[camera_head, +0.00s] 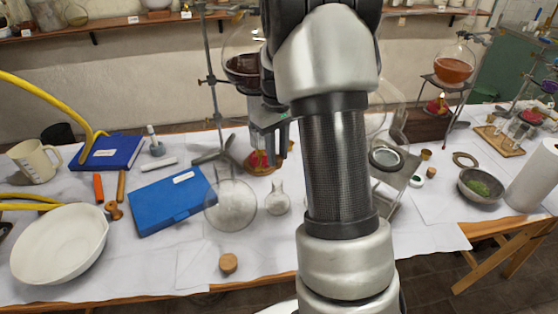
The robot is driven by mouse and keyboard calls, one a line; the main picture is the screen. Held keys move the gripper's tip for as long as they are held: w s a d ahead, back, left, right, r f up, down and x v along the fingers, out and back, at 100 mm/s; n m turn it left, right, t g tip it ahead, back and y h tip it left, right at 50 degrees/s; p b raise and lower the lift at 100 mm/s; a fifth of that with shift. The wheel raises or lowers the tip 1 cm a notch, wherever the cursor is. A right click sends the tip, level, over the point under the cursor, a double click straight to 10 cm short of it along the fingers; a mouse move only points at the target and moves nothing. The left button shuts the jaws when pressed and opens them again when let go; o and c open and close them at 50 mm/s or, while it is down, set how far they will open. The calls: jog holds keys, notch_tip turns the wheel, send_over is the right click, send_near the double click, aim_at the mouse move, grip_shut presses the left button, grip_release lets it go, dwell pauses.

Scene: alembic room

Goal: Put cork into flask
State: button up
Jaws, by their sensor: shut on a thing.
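A tan cork (228,263) stands on the white table covering near the front edge. A large clear round flask (231,206) is behind it, beside the blue case. A smaller clear flask (278,201) stands just right of the large one. My gripper (268,148) points down behind both flasks, partly hidden by my arm. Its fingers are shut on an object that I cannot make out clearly. A red burner (258,160) on a wooden base shows at or behind the fingertips; I cannot tell whether they touch it.
A flask of dark red liquid (243,72) hangs on a stand behind my gripper. A blue case (172,199) and white bowl (60,246) lie left. A metal bowl (481,187) and paper roll (536,178) stand right. Bare cloth surrounds the cork.

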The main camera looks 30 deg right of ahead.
aim_at(277, 158)
jog(key=shift+f+b, duration=1.7)
jog(key=shift+f, duration=0.7)
jog(key=shift+f+b, duration=0.6)
jog(key=shift+f, duration=0.85)
dwell(2.4)
jog(key=o, duration=1.4)
jog(key=shift+r, duration=0.1)
jog(key=shift+r+p, duration=2.55)
jog(key=shift+r, duration=0.9)
